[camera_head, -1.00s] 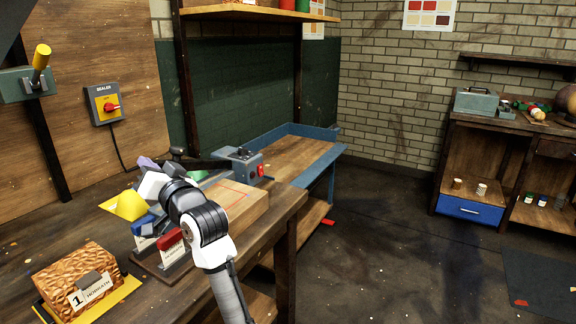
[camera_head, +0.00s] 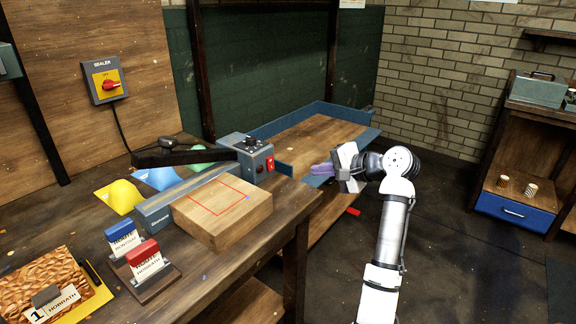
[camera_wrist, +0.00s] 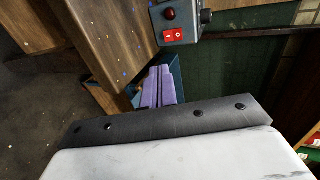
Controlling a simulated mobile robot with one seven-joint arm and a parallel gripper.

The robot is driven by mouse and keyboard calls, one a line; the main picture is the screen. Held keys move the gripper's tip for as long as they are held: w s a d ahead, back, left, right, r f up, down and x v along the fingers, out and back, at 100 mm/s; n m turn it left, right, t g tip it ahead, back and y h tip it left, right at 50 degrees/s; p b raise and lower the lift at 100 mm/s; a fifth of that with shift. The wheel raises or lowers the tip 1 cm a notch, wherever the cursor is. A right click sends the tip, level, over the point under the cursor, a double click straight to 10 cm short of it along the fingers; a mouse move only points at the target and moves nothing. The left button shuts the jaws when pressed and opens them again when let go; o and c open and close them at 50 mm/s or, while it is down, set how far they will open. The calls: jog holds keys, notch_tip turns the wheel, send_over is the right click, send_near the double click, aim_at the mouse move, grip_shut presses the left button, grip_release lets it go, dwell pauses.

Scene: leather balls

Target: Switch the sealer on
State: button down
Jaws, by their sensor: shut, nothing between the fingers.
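The sealer (camera_head: 170,200) lies on the workbench, with its black lever arm above a long grey bar. Its grey control box (camera_head: 247,155) at the right end has a black knob on top and a red rocker switch (camera_head: 270,163) on its right face. The rocker switch (camera_wrist: 173,36) also shows in the wrist view, beside a dark red lamp. A wall switch (camera_head: 104,80) labelled SEALER has a red knob, with OFF marked above it. My gripper (camera_head: 322,169), with purple fingers, is shut and empty, right of the control box and apart from it.
A wooden block (camera_head: 222,212) stands before the sealer. Red and blue stamps (camera_head: 146,261) and a Horrath card lie at the front left. Yellow, blue and green pieces (camera_head: 120,196) lie behind the bar. A blue-rimmed table (camera_head: 315,130) stands behind my gripper.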

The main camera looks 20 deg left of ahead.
aim_at(272, 168)
jog(key=shift+s+a, duration=0.1)
jog(key=p+x, duration=0.1)
jog(key=x, duration=0.8)
jog(key=r+p+x, duration=0.1)
jog(key=x, duration=0.3)
jog(key=shift+w+a+f+p, duration=0.1)
jog(key=shift+w+a+p, duration=0.2)
jog(key=shift+a, duration=0.25)
jog(key=shift+a+f, duration=0.2)
jog(key=shift+r+y, duration=0.15)
jog(key=shift+y, duration=0.15)
jog(key=shift+r, duration=0.1)
